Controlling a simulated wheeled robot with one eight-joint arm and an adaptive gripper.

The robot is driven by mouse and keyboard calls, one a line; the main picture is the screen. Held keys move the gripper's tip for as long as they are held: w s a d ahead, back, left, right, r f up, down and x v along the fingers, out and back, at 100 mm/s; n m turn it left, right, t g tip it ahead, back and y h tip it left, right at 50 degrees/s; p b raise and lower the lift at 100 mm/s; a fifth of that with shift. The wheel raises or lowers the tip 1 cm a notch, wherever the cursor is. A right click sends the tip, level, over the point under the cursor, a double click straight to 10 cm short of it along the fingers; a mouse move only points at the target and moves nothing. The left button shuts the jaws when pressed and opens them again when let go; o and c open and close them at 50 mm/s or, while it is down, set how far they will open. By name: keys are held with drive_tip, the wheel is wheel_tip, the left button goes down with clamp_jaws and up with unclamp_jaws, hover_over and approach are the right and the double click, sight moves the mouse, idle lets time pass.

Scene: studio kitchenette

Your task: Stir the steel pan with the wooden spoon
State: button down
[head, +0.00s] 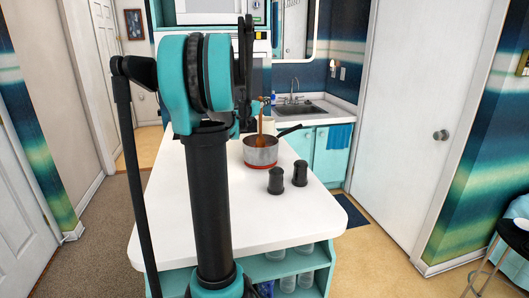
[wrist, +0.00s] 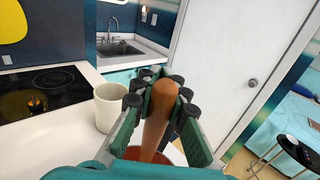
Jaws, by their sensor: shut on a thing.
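The steel pan (head: 262,156) sits on a red round base on the white counter, its dark handle pointing right and back. The wooden spoon (head: 261,127) stands nearly upright with its lower end inside the pan; its bowl end is hidden. In the wrist view, my gripper (wrist: 160,98) is shut on the spoon's handle (wrist: 157,120), with teal fingers on both sides. In the head view, my arm hides most of my gripper. Only a small reddish part shows below the fingers in the wrist view; I cannot tell whether it is pan or base.
Two dark shakers (head: 287,178) stand in front of the pan, to the right. A cream mug (wrist: 109,107) stands left of the gripper in the wrist view, near a black cooktop (wrist: 45,92). A sink (head: 302,107) lies beyond. The counter's front (head: 270,230) is clear.

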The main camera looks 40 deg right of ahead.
wheel_tip(320, 180, up, 6)
idle(0.6)
drive_tip(key=shift+r, duration=0.15)
drive_tip(key=shift+r, duration=1.45)
